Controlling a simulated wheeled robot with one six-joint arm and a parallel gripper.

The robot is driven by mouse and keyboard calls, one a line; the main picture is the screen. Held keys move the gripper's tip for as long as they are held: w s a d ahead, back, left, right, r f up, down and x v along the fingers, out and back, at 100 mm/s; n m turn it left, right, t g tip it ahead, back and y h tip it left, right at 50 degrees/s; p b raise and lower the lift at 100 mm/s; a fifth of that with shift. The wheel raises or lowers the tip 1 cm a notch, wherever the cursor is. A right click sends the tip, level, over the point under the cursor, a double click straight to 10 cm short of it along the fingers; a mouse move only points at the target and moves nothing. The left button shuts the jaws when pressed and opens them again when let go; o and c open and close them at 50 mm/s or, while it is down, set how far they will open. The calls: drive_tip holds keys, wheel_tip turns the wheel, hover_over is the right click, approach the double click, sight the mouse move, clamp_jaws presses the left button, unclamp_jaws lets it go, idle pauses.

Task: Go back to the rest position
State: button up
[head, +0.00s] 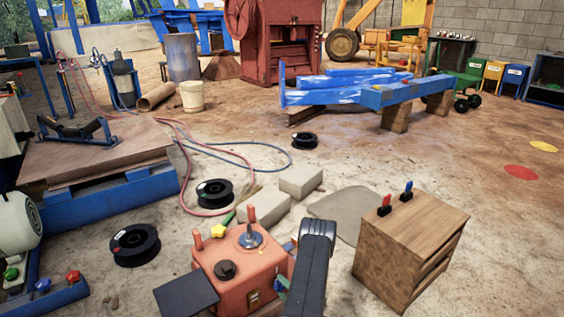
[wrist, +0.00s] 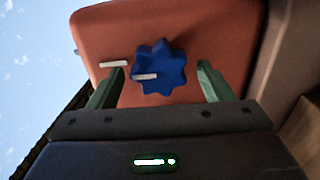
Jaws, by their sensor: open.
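In the wrist view my gripper (wrist: 160,84) is open, with one green finger on each side of a blue star-shaped knob (wrist: 165,62). Gaps show between the fingers and the knob, and nothing is held. I cannot tell how deep the fingers reach around it. The knob sits on a face of the red control box (wrist: 230,45) and has a white mark on it. Another white mark is on the box beside it. In the head view the red control box (head: 238,270) stands at front centre, and my dark arm hides its right side.
A wooden cabinet (head: 398,255) with red and blue levers stands right of my arm. Concrete blocks (head: 300,181), black spools (head: 134,244) and hoses lie on the floor. A blue-framed bench (head: 120,200) is at left. Open floor lies at right.

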drive_tip(key=m, duration=0.4)
drive_tip(key=shift+r+m+p, duration=0.1)
drive_tip(key=shift+m+p, duration=0.3)
drive_tip(key=shift+m, duration=1.8)
drive_tip(key=shift+p, duration=0.3)
